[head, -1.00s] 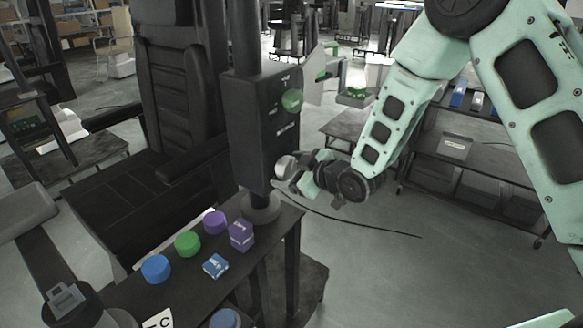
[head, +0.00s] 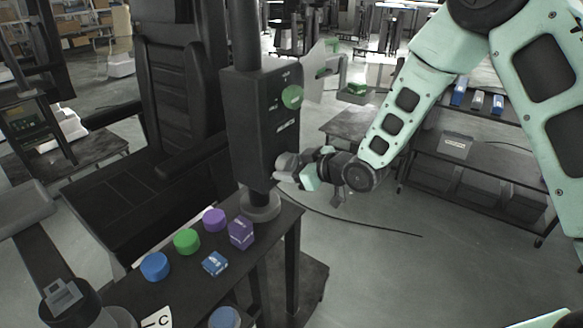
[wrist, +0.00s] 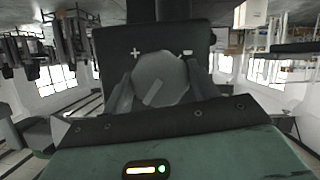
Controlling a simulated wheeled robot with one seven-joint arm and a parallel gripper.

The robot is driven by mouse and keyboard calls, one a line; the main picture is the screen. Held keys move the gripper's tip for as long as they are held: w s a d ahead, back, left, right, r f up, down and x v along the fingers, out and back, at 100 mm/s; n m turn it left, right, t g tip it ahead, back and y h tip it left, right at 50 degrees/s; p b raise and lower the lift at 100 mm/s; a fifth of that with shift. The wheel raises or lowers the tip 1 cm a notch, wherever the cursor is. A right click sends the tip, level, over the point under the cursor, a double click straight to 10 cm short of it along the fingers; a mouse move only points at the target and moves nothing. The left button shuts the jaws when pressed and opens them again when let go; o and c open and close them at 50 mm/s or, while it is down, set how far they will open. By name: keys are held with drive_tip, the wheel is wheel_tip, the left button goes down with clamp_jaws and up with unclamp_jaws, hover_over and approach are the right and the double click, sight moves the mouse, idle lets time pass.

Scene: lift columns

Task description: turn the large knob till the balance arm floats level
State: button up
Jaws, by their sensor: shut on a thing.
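The large grey knob (head: 287,162) sits low on the side of a dark upright box (head: 262,125) on a column. In the wrist view the knob (wrist: 160,78) fills the space between my fingers, with a raised bar across its face and a plus and a minus mark above it. My gripper (head: 297,170) is shut on the knob, and its fingers (wrist: 160,90) lie on both sides of it. A pale panel and a green bar (head: 333,66) stick out behind the box; I cannot tell whether they are the balance arm or how level it is.
A green round knob (head: 291,97) is higher on the box. Blue (head: 155,267), green (head: 187,241) and purple (head: 214,220) cylinders and two small boxes stand on the dark table below. A black chair (head: 170,120) is at left.

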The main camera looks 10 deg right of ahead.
drive_tip(key=o, duration=1)
drive_tip(key=shift+c, duration=0.2)
drive_tip(key=shift+s+d, duration=0.1)
drive_tip(key=b+v, duration=0.8)
drive_tip(key=v, duration=0.9)
